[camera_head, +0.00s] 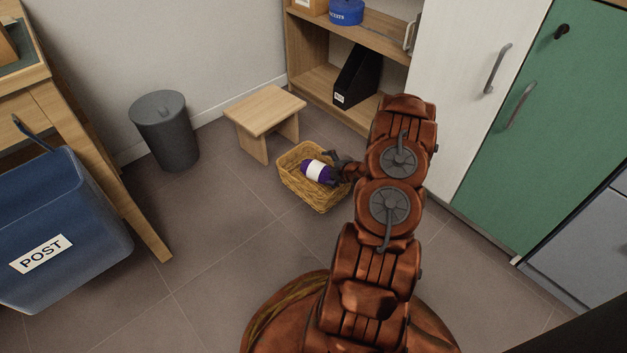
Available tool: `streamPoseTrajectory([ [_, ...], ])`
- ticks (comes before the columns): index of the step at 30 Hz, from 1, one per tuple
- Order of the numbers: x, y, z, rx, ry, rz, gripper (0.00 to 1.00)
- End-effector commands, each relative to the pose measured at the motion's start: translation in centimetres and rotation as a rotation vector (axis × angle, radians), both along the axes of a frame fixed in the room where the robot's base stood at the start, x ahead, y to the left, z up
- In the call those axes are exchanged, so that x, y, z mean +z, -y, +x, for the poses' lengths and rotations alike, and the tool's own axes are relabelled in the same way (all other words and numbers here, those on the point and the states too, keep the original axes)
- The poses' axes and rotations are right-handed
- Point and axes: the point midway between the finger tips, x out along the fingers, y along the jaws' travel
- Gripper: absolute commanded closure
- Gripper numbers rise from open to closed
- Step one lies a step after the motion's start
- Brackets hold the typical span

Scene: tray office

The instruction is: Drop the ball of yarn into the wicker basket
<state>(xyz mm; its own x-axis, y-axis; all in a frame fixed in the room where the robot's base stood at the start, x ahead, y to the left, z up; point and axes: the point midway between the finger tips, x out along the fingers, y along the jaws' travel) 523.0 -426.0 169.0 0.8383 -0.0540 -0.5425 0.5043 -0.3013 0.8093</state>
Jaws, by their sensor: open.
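The wicker basket (317,201) stands on the floor in the middle of the view, in front of a small wooden stool. The ball of yarn (316,172), purple with a white band, shows within the basket's rim; I cannot tell if it rests on the bottom. My gripper (338,170) is at the basket's right side, close by the yarn's right end. It is open, though its fingers are small and partly hidden by my arm. Whether a finger touches the yarn is not clear.
The wooden stool (265,112) stands behind the basket, a grey bin (167,133) to its left. A blue POST tub (60,235) is at the left by a desk. A shelf (320,75) and white (465,90) and green cabinets (530,140) stand right. Floor left of the basket is clear.

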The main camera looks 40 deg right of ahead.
Motion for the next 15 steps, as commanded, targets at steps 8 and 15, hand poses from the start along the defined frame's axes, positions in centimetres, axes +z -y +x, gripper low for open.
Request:
streamPoseTrajectory([
  [8,2.7,-0.1,-4.0,-0.003,0.001,-0.001,0.0],
  [15,3.9,-0.5,-6.2,0.0,-0.002,0.001,0.0],
])
